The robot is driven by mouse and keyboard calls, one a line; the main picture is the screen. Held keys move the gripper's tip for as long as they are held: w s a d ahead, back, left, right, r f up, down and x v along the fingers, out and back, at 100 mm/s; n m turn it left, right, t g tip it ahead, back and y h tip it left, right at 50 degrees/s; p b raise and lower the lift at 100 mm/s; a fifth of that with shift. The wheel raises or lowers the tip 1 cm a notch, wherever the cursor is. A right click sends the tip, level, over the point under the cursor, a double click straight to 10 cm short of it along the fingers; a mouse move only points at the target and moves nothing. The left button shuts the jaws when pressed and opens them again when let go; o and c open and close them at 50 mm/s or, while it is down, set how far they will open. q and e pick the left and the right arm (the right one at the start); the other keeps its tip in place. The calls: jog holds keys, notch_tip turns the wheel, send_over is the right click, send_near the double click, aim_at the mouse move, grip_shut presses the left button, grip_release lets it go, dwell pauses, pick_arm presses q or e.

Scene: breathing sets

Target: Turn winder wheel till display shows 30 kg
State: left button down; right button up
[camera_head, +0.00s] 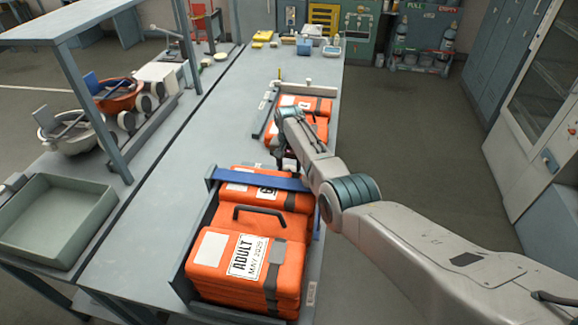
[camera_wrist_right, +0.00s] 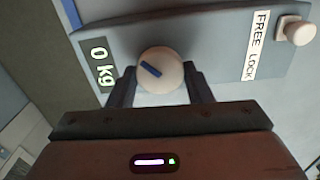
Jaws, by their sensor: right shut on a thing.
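The winder wheel (camera_wrist_right: 157,72) is a round cream knob with a blue mark, on a grey-blue panel (camera_wrist_right: 215,50) in the right wrist view. The display (camera_wrist_right: 100,64) left of it reads 0 kg. My right gripper (camera_wrist_right: 160,82) is shut on the wheel, one dark finger at each side. In the head view my right gripper (camera_head: 287,160) is beyond the blue strap (camera_head: 262,180) over the near orange packs; my own arm hides the wheel and display there. My left gripper is not in view.
A pale knob (camera_wrist_right: 299,31) sits by a FREE LOCK label (camera_wrist_right: 261,45). Orange packs marked ADULT (camera_head: 268,285) fill the near tray. More orange packs (camera_head: 305,105) lie farther back. The middle bench is clear.

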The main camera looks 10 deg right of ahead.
jog(key=shift+m, duration=0.5)
jog(key=o, duration=1)
jog(key=shift+r, duration=0.1)
notch_tip(320, 180, up, 11)
jog(key=shift+f+b, duration=0.15)
jog(key=shift+b, duration=1.05)
